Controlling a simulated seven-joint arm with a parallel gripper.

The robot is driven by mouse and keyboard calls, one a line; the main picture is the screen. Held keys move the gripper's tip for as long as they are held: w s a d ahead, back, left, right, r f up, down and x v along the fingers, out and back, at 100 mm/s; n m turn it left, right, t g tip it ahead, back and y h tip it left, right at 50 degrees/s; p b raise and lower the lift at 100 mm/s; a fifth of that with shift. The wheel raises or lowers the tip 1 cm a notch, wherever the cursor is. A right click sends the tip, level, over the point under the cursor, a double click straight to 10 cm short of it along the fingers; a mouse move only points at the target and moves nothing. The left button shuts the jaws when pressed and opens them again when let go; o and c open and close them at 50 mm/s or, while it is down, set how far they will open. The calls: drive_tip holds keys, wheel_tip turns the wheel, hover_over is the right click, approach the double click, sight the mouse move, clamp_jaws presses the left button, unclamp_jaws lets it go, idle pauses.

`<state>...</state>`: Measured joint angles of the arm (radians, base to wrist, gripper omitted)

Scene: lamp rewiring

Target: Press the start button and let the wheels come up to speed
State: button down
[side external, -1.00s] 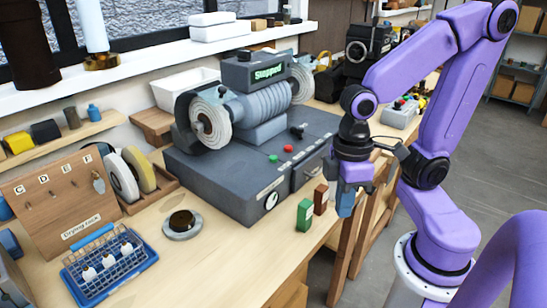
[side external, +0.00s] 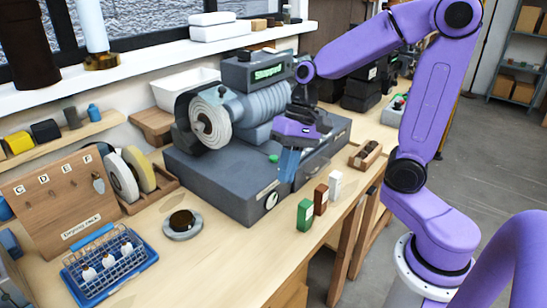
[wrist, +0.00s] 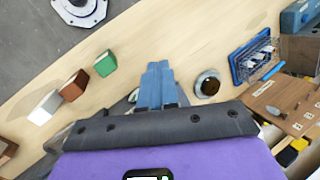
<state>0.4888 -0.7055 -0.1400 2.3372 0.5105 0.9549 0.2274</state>
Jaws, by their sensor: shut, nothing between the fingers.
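The grey polishing machine (side external: 215,185) stands on the bench, with a pale wheel (side external: 211,118) at its left end. Its display (side external: 268,72) reads "Stopped". The green button (side external: 273,158) shows on the machine's top, just left of my gripper. The red button is hidden behind my gripper. My gripper (side external: 286,181) is shut and empty, its blue fingers pointing down over the front part of the machine's top; I cannot tell how high above it. In the wrist view the shut fingers (wrist: 158,66) show, and the machine is nearly all hidden by my gripper.
Green (side external: 305,215), brown (side external: 321,199) and white (side external: 335,185) blocks stand in front of the machine. A small wooden tray (side external: 366,155) lies right of them. A round dark pot (side external: 182,222), a blue wire basket (side external: 108,265) and a hook board (side external: 60,205) are at left.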

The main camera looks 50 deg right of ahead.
drive_tip(key=w+d+r+m+t+y, duration=0.25)
drive_tip(key=w+d+m, duration=0.25)
drive_tip(key=w+m, duration=0.3)
drive_tip(key=r+m+t+h, duration=0.1)
drive_tip(key=r+m+t, duration=0.1)
drive_tip(key=m+t, duration=0.4)
hover_over(277, 157)
drive_tip(key=shift+f+m+g, duration=0.15)
drive_tip(key=shift+m+g, duration=0.4)
drive_tip(key=shift+m, duration=0.05)
drive_tip(key=shift+f, duration=4.45)
drive_tip(key=shift+f, duration=0.2)
drive_tip(key=shift+f, duration=0.2)
